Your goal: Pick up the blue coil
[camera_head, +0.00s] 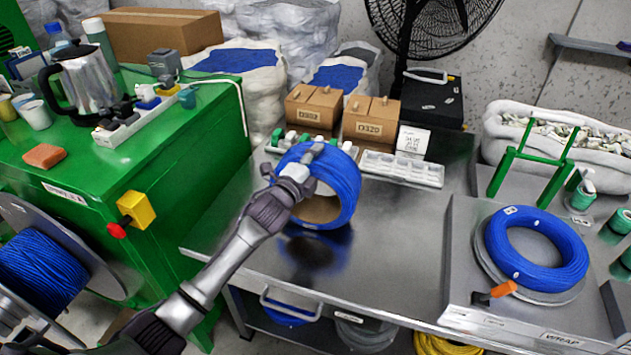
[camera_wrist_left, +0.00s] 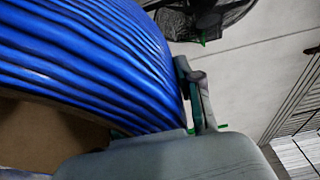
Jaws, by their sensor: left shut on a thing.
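A blue coil (camera_head: 343,186) stands tilted on edge above the steel table (camera_head: 390,245) in the head view, with its reflection on the metal below. My left gripper (camera_head: 305,167) is shut on the coil's upper left side. In the left wrist view the blue coil (camera_wrist_left: 90,60) fills the upper left, with a finger of my left gripper (camera_wrist_left: 195,95) at its right edge. I cannot tell whether the coil's bottom touches the table. Another blue coil (camera_head: 507,251) lies flat on the wrapping station at the right. My right gripper is not in view.
Cardboard boxes (camera_head: 371,119) and a white tray (camera_head: 403,169) stand behind the held coil. A green cabinet (camera_head: 95,185) with a kettle (camera_head: 86,78) is at the left. An orange-handled tool (camera_head: 494,293) lies at the right. The table's front middle is clear.

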